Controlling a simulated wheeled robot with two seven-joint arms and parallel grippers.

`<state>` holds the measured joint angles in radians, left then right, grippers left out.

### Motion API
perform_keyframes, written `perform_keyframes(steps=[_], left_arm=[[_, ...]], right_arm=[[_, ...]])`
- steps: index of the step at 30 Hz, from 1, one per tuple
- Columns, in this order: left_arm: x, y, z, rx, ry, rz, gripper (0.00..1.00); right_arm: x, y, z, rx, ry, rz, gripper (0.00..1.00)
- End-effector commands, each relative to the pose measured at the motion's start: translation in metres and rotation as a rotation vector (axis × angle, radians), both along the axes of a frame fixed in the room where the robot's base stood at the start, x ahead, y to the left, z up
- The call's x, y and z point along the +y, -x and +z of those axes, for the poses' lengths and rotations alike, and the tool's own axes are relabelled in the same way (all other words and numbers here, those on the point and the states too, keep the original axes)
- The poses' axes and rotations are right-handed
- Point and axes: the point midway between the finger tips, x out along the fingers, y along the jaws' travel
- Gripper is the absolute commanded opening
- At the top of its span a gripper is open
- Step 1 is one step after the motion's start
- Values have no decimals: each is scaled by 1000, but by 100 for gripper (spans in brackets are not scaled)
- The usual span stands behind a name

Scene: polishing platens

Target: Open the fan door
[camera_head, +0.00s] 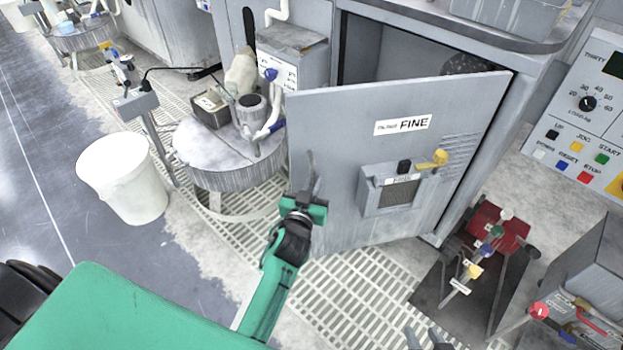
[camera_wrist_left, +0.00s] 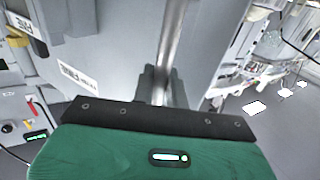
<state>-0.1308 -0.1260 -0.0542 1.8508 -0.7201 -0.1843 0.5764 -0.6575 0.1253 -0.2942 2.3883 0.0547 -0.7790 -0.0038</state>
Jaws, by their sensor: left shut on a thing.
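The fan door (camera_head: 340,135) is a grey metal panel with a "FINE" label. It stands swung out from its cabinet, with the dark opening (camera_head: 395,48) showing above and behind it. A vertical bar handle (camera_head: 312,165) is on the door's left side; it also shows in the left wrist view as a shiny metal bar (camera_wrist_left: 174,40). My left gripper (camera_head: 308,192) is shut on the handle, and its fingers (camera_wrist_left: 153,86) are around the bar. Dark fingertips, apparently my right gripper (camera_head: 425,341), show at the bottom edge, mostly cut off.
A round platen table (camera_head: 225,175) with equipment stands left of the door, close to its free edge. A white bucket (camera_head: 125,180) is further left. A stand with coloured valves (camera_head: 490,245) is at the lower right. Floor grating (camera_head: 350,290) lies in front of the door.

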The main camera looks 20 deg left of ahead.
Motion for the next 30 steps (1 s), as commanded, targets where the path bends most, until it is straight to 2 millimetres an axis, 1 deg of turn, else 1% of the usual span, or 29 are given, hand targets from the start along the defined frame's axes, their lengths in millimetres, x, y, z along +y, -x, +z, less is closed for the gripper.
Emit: perform_keyframes(steps=[11,12,14,15,25,27,30], left_arm=[[-2,0,1,-2,0,-3,0],[-2,0,1,-2,1,-3,16],[-2,0,1,-2,1,-3,28],[-1,0,1,-2,1,-3,32],[-1,0,3,-1,1,-2,32],[-1,0,7,-2,1,-2,32],[-1,0,18,-4,0,-2,32]], right_arm=[[-1,0,0,4,3,0,36],[-1,0,0,4,3,0,36],[-1,0,0,4,3,0,36],[-1,0,0,4,3,0,36],[-1,0,1,5,4,0,36],[-2,1,1,20,11,-1,36],[-10,4,3,62,34,-9,36]])
